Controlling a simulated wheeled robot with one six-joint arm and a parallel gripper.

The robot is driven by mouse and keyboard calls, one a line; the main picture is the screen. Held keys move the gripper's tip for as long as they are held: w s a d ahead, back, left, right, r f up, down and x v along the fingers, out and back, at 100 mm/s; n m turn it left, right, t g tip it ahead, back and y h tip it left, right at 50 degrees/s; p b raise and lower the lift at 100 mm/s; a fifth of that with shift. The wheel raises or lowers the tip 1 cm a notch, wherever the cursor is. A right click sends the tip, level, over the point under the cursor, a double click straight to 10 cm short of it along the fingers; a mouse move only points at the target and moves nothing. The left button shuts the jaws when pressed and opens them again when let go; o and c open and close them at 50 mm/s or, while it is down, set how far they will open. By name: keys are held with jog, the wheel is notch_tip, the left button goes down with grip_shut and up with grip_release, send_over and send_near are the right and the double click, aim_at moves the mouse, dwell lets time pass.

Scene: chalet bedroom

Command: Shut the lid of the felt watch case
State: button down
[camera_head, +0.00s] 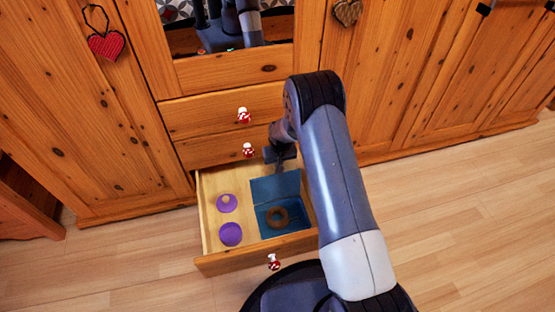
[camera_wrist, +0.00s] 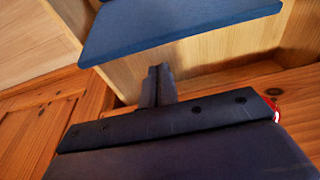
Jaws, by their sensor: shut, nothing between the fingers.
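The blue felt watch case (camera_head: 268,230) sits in the right part of the open drawer, with its lid (camera_head: 275,188) raised at the back. A brown ring-shaped thing (camera_head: 277,217) lies inside the case. In the wrist view the blue lid (camera_wrist: 180,28) spans the top of the picture. My gripper (camera_head: 279,168) is shut and empty, at the back of the drawer by the lid's upper edge. In the wrist view its closed fingers (camera_wrist: 158,75) point toward the lid. I cannot tell whether they touch it. My arm hides part of the drawer's right side.
The open drawer (camera_head: 205,215) also holds two purple round things (camera_head: 231,234) on the left, one (camera_head: 227,203) with a lighter knob. The wooden cabinet front (camera_head: 215,118) with closed drawers rises just behind my gripper. The floor (camera_head: 130,265) at left is clear.

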jog(key=shift+s+d+r, duration=0.1)
jog(key=shift+s+d, duration=0.1)
jog(key=shift+s, duration=0.85)
jog(key=shift+s, duration=0.1)
